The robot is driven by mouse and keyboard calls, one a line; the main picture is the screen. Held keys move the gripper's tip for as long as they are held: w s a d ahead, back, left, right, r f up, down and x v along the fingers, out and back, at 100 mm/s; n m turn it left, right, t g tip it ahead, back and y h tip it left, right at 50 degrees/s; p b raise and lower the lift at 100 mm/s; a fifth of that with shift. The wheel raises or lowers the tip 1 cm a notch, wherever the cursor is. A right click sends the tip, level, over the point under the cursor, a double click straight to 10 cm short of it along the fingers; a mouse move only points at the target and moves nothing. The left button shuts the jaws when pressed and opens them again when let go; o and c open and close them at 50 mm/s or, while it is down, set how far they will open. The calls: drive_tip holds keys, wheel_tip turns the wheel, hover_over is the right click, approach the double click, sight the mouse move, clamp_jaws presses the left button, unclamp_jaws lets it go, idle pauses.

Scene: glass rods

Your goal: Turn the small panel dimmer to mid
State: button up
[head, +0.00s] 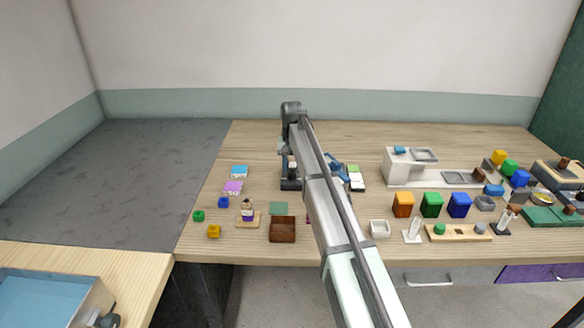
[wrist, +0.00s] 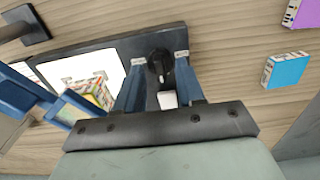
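The small panel shows in the wrist view as a dark plate (wrist: 110,48) with a white face (wrist: 97,67). A round black dimmer knob (wrist: 159,58) with a pale pointer mark sits at its right part. A small white piece (wrist: 167,99) shows nearer to me between my fingers. My gripper (wrist: 161,62) is open, with one blue-grey finger on either side of the knob. I cannot tell whether the fingers touch it. In the head view my arm hides most of the panel and the fingertips.
A blue card (head: 240,171) and a purple card (head: 232,187) lie left of my arm. A brown box (head: 283,229) stands in front. Orange, green and blue bins (head: 459,205) and a white machine (head: 402,168) stand to the right. The table's back strip is clear.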

sight(292, 171)
wheel_tip(292, 171, up, 14)
drive_tip(key=shift+f, duration=0.25)
drive_tip(key=shift+d, duration=0.1)
idle(0.4)
